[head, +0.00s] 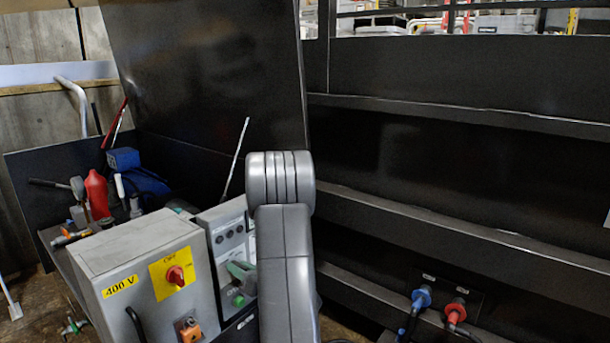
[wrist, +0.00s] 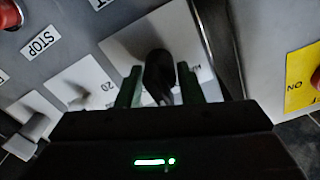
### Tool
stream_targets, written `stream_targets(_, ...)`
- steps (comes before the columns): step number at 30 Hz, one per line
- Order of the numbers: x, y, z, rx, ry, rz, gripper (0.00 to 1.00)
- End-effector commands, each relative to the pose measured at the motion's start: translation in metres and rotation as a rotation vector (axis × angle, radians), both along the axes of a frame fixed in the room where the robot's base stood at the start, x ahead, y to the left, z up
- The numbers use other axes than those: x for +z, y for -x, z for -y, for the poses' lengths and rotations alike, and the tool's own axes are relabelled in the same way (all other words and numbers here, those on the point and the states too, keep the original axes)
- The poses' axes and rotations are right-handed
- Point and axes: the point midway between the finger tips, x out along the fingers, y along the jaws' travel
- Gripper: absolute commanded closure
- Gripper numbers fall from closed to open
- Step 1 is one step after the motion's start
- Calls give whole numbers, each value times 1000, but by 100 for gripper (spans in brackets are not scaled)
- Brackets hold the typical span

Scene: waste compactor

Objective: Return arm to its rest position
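My gripper's two green fingers (wrist: 160,88) stand apart in the wrist view. A black knob (wrist: 159,66) on a light plate shows between them, with a gap on each side; I cannot tell how far beyond the fingertips it lies. In the head view my grey arm rises in the middle, in front of the compactor, and hides part of the grey control panel (head: 228,232). Green finger parts (head: 241,271) show beside it, close to that panel.
A grey cabinet (head: 125,258) with a 400 V label and a red switch (head: 175,275) on yellow stands left of the panel. A blue connector (head: 421,298) and a red connector (head: 456,311) sit low right. A red STOP button (wrist: 10,14) shows in the wrist view.

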Motion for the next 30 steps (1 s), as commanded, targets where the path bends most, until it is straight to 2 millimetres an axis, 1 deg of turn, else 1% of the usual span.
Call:
stream_targets(1,5,0,0,0,-20,-27,66)
stream_targets(16,3,-1,1,0,-226,-291,66)
stream_targets(18,-1,6,14,-6,-229,-293,66)
stream_targets(21,-1,15,25,-4,-227,-292,66)
stream_targets(25,-1,23,34,-3,-226,-289,66)
stream_targets(30,-1,28,40,0,-225,-288,66)
